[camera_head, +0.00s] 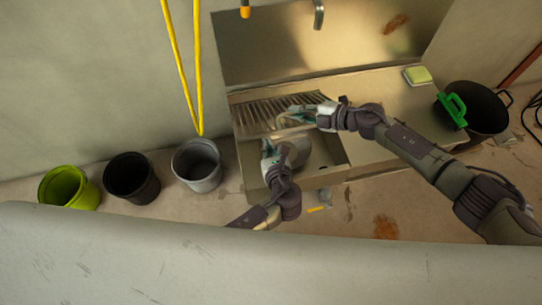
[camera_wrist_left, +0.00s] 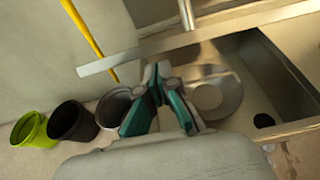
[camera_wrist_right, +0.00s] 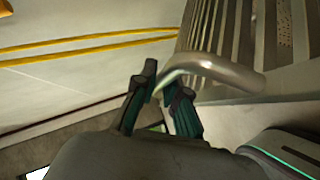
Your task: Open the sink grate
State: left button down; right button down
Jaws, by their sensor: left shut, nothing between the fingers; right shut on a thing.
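The slatted metal sink grate (camera_head: 270,112) is tilted up over the back of the sink, with the basin open in front of it. My right gripper (camera_head: 290,116) is at its front edge. In the right wrist view my right gripper (camera_wrist_right: 165,85) is shut on the bent metal handle (camera_wrist_right: 222,72) of the grate. My left gripper (camera_head: 268,150) is shut and empty over the left side of the sink (camera_head: 330,152). The left wrist view shows its fingers (camera_wrist_left: 163,75) together, below the raised grate edge (camera_wrist_left: 215,30).
A round metal pot (camera_wrist_left: 215,97) is in the basin. Lime (camera_head: 68,188), black (camera_head: 131,178) and grey (camera_head: 197,165) buckets stand to the left. A sponge (camera_head: 417,75) lies on the counter; a black pot (camera_head: 487,108) stands to the right. A yellow hose (camera_head: 185,75) hangs behind.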

pick_arm(q)
jog(key=shift+w+r, duration=0.15)
jog(key=shift+r, duration=0.15)
pick_arm(e)
jog(key=shift+w+r, duration=0.1)
